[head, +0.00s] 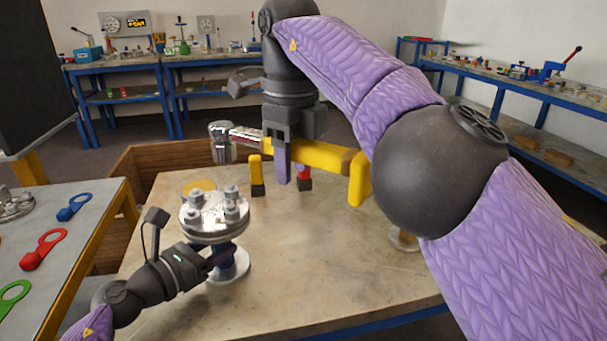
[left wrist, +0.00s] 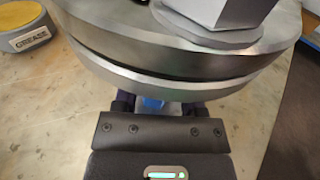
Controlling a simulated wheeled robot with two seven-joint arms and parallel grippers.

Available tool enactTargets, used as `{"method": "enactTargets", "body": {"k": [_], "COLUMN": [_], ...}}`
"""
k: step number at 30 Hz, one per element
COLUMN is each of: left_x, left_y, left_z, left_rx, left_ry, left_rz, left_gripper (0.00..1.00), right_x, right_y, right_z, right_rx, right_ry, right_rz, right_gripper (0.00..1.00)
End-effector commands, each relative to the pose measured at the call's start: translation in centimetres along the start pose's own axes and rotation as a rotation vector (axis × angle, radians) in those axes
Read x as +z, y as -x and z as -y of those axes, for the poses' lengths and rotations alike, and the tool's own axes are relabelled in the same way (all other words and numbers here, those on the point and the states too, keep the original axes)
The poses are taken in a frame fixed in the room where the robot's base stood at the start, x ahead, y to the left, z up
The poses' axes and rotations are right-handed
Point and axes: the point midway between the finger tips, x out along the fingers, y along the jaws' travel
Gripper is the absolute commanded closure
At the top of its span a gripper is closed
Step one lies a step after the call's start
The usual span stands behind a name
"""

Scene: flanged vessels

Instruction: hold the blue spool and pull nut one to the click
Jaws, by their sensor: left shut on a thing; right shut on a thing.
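The blue spool (head: 224,250) stands upright on the table, with a round steel flange (head: 213,228) on top carrying several bolts and nuts (head: 231,193). My left gripper (head: 220,262) is shut on the spool's neck below the flange; a bit of blue (left wrist: 152,103) shows between its fingers in the left wrist view. A large nut (left wrist: 218,10) on the flange (left wrist: 180,75) is cut off by that view's top edge. My right gripper (head: 284,160) is shut on a yellow-handled wrench (head: 322,155). Its chrome head (head: 221,142) is above and behind the flange, apart from the nuts. I cannot tell which is nut one.
A yellow grease tin (left wrist: 24,27) stands behind the spool. Yellow (head: 257,172) and red uprights with black feet stand under the wrench. A left side table (head: 75,250) holds red, blue and green ring-ended tools. The table's front middle (head: 310,270) is clear.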

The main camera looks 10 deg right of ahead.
Motion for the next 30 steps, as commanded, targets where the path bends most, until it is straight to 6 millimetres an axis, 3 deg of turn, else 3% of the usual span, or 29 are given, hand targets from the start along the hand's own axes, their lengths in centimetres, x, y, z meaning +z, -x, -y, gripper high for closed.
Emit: {"method": "enactTargets", "body": {"k": [14, 30], "left_x": [0.0, 0.0], "left_y": [0.0, 0.0], "left_z": [0.0, 0.0], "left_rx": [0.001, 0.001], "left_ry": [0.001, 0.001], "left_rz": [0.0, 0.0], "left_gripper": [0.94, 0.94], "right_x": [0.0, -0.1], "right_y": [-4.5, -5.1], "right_z": [0.0, 0.1], "right_rx": [0.002, 0.0], "right_ry": [-0.019, -0.02], "right_rz": [0.0, -0.001], "right_gripper": [1.0, 1.0]}}
